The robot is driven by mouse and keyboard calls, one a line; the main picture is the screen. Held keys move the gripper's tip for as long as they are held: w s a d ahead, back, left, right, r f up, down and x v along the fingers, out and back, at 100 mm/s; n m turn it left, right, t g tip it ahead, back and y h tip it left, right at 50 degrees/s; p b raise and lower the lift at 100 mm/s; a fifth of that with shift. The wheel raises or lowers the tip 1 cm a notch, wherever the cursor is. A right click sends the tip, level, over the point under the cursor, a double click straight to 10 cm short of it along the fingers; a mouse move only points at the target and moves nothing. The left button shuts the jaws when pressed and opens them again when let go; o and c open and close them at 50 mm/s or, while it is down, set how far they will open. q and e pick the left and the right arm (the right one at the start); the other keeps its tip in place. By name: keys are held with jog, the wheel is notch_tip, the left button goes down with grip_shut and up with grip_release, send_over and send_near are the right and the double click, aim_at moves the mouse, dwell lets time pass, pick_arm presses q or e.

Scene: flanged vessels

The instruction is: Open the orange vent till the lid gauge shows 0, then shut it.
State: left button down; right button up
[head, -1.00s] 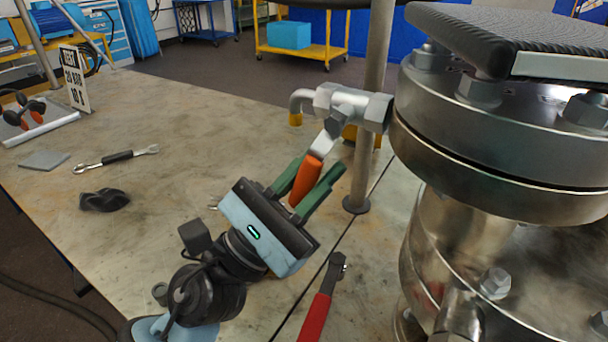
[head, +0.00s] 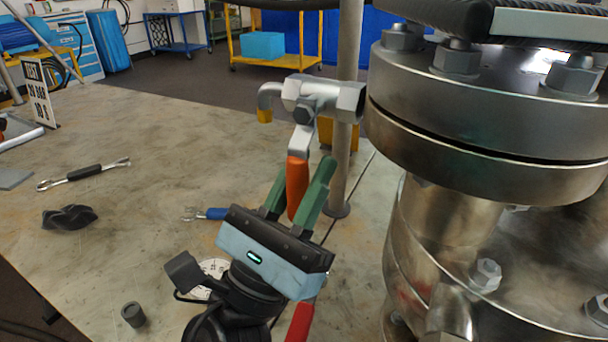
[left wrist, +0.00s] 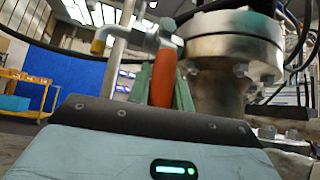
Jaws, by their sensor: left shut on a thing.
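The orange vent handle (head: 296,187) hangs down from the metal vent valve (head: 305,100) on the side of the flanged vessel (head: 490,110). My left gripper (head: 300,190) is shut on the orange handle, with its green fingers on either side. The orange handle (left wrist: 163,78) also stands between the fingers in the left wrist view, below the valve with its bent spout (left wrist: 104,36). The lid gauge's face is not visible in either view. My right gripper is not in view.
A red-handled tool (head: 300,322) lies close to my left gripper. A metal post (head: 345,150) stands behind the valve.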

aim_at(292, 212)
pick_arm(q)
jog(key=shift+r, duration=0.15)
jog(key=c, duration=1.3)
grip_release()
jog(key=shift+d, duration=0.1)
jog(key=shift+o, duration=0.2)
jog(key=shift+f, duration=0.2)
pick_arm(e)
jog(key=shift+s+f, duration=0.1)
pick_arm(q)
jog(key=shift+s+f, duration=0.2)
jog(key=shift+f, duration=0.05)
jog(key=b+v, duration=0.3)
jog(key=v, duration=0.3)
jog(key=shift+f, duration=0.1)
jog(key=shift+s+a+f+b, duration=0.25)
jog(key=shift+s+a+b, duration=0.05)
jog(key=shift+s+a, duration=0.05)
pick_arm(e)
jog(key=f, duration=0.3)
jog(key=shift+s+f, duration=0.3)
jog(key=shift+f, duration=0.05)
